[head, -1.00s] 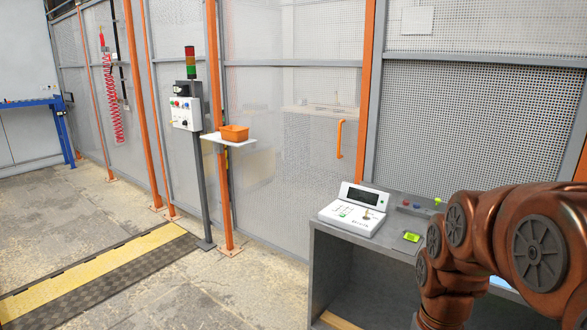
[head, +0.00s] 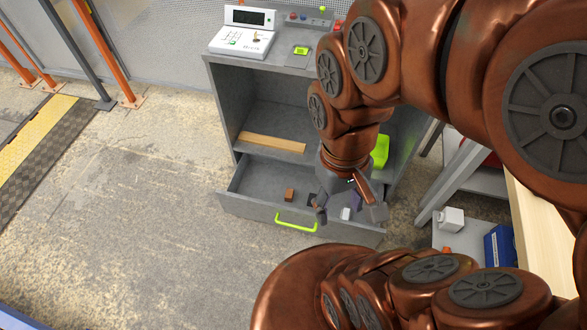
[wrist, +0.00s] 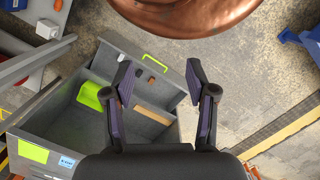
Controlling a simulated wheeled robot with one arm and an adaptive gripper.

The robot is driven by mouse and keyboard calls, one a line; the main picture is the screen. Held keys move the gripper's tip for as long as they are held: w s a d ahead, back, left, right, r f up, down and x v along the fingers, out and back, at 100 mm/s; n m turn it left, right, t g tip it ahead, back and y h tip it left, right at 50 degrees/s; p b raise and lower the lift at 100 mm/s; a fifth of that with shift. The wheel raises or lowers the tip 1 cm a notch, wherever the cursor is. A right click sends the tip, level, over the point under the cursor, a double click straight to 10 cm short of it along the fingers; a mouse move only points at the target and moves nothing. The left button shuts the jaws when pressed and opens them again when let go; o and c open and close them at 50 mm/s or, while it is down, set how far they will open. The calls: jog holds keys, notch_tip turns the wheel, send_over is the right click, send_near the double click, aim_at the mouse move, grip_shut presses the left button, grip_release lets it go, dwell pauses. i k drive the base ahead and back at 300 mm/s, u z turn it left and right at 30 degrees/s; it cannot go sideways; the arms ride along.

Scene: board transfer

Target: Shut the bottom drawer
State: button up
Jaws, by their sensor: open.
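The bottom drawer (head: 247,208) is a grey box under the open shelf of a grey cabinet. It is pulled out, with a lime green handle (head: 296,222) on its front panel. The handle also shows in the wrist view (wrist: 155,61). Several small objects lie in the drawer, among them a brown block (head: 289,194) and a white piece (head: 345,213). My gripper (head: 350,208) is open and empty, pointing down. In the head view it covers the right part of the drawer; its height above it is unclear. In the wrist view its fingers (wrist: 159,72) stand wide apart.
The cabinet (head: 225,100) has a wooden strip (head: 272,142) and a lime green object (head: 380,151) on its shelf. A white control box (head: 243,32) stands on top. A bench with a blue box (head: 499,247) is at right. The floor left of the drawer is clear.

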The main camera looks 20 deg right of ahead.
aim_at(256, 190)
jog(key=z, duration=1.85)
jog(key=k, duration=0.5)
jog(key=u, duration=2.5)
jog(key=k, duration=0.15)
jog(key=u, duration=1.05)
